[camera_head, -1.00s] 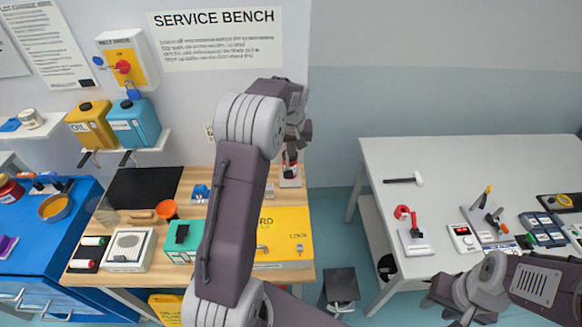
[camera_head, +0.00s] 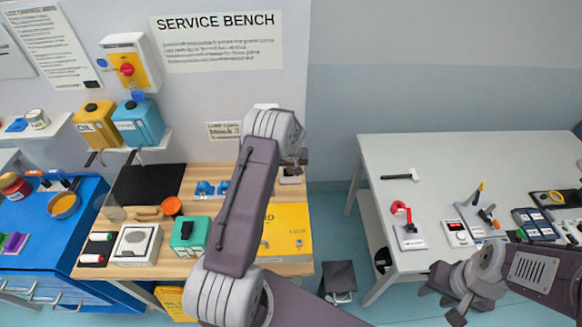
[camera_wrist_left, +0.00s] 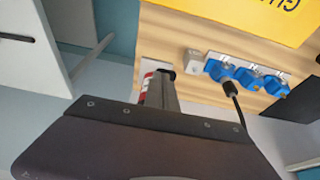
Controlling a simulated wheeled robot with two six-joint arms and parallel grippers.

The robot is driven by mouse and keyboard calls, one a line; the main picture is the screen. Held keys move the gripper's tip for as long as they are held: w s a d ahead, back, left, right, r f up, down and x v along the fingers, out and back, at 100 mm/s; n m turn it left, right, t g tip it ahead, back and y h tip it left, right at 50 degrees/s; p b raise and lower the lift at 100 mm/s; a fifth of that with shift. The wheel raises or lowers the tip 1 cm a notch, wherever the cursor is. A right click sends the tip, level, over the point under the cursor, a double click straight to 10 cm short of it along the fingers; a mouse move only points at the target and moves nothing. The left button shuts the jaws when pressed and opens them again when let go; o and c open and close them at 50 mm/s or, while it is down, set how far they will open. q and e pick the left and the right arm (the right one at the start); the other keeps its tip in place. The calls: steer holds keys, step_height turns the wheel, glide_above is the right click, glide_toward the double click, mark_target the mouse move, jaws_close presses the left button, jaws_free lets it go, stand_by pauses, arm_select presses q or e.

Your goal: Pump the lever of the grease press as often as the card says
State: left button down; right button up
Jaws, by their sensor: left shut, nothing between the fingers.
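A small pale base (camera_head: 290,179) stands at the right back of the wooden bench, mostly behind my left gripper (camera_head: 294,163). I take it for the grease press; its lever cannot be made out. In the left wrist view a red-and-white part (camera_wrist_left: 147,84) shows right beside my shut, empty left gripper (camera_wrist_left: 165,80); whether they touch is unclear. A lube card (camera_head: 222,130) on the wall reads "block 3"; my arm hides part of it.
A yellow box (camera_head: 288,228) lies in front of the press. A green box (camera_head: 190,235) and a white box (camera_head: 133,244) stand further left. A white table (camera_head: 375,160) with tools is at the right, across a floor gap.

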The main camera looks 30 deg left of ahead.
arm_select(q)
steer(key=shift+f, duration=0.3)
steer(key=f+b, duration=0.1)
steer(key=b, duration=0.1)
steer(key=f+b, duration=0.2)
steer(key=b, duration=0.1)
steer(key=s+f+b, duration=0.1)
steer(key=f+b, duration=0.1)
steer(key=shift+d+f, duration=0.25)
